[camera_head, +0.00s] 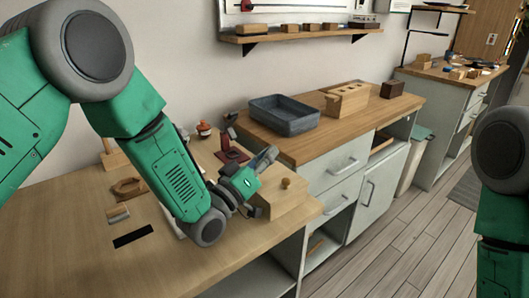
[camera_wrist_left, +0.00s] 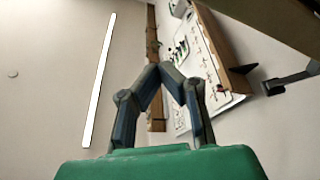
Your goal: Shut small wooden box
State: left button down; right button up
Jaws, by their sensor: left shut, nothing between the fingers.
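The small wooden box (camera_head: 288,200) is a light wood block shape with a round brown knob (camera_head: 286,183), near the right end of the wooden worktop. My left gripper (camera_head: 268,156) is over the box's back left side, its fingers shut and empty. The gripper and wrist hide the left part of the box. I cannot tell whether the lid is fully down or whether the gripper touches it. In the left wrist view, the two fingertips (camera_wrist_left: 166,68) meet with nothing between them; the box does not show there. My right gripper is out of view.
A dark red stand (camera_head: 232,155) and a red-and-white jar (camera_head: 204,129) stand behind my left wrist. A black strip (camera_head: 133,236) and a small block (camera_head: 118,214) lie to its left. A grey tray (camera_head: 284,116) sits on the counter behind.

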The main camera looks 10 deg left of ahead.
pick_arm(q)
jog(key=shift+s+d+f+m, duration=0.2)
jog(key=shift+f+m, duration=0.1)
jog(key=shift+m, duration=0.1)
jog(key=shift+s+d+f+b, duration=0.35)
jog(key=shift+d+f+b, duration=0.05)
jog(key=shift+d, duration=0.2)
jog(key=shift+a, duration=0.15)
